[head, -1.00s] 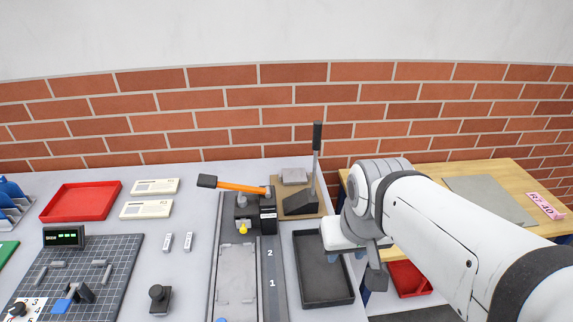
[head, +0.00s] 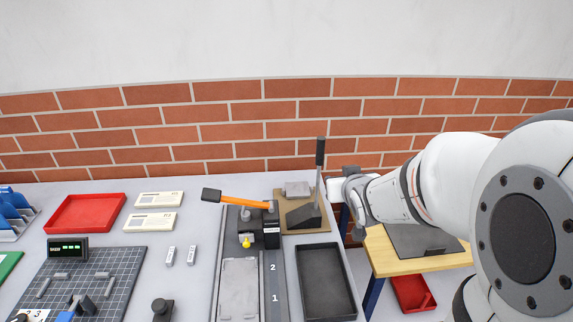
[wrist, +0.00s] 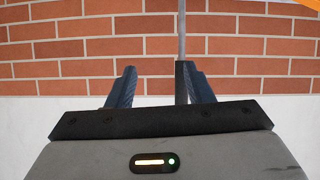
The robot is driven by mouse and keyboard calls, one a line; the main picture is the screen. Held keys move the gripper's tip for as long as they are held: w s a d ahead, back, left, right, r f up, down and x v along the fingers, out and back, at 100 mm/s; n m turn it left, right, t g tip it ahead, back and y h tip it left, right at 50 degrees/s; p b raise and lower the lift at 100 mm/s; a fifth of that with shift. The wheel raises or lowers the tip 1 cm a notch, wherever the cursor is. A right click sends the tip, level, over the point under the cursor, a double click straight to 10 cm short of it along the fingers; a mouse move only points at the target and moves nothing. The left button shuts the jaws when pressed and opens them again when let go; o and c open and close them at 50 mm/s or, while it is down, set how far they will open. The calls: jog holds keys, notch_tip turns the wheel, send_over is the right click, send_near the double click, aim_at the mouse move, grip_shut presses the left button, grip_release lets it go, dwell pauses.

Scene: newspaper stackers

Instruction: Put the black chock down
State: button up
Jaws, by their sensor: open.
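The black chock (head: 302,216) is a dark wedge with an upright grey rod and a black grip. In the head view it rests on a tan board (head: 290,195) at the back of the table. My gripper (head: 336,172) is just right of the rod, close to the grip. In the wrist view my gripper (wrist: 155,88) has its two blue-grey fingers apart. The rod and black grip (wrist: 181,82) show beside the right finger. I cannot tell whether they touch. The wedge is out of the wrist view.
A black tray (head: 327,281) lies in front of the board. A black clamp (head: 254,231) with an orange handle (head: 241,198) stands to the left. A wooden bench (head: 412,266) with a grey sheet is at the right. The brick wall (head: 250,135) is behind.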

aim_at(318, 146)
jog(key=w+a+r+t+y+p, duration=0.1)
jog(key=w+a+t+p, duration=0.1)
jog(key=w, duration=0.4)
jog(key=w+a+r+n+t+y+p, duration=0.1)
jog(key=w+t+y, duration=0.1)
jog(key=w, duration=0.5)
jog(key=shift+a+n+t+y+p, duration=0.3)
jog(key=shift+a+t+p, duration=0.1)
jog(key=shift+t, duration=0.1)
jog(key=shift+c, duration=0.4)
grip_shut()
dwell(0.6)
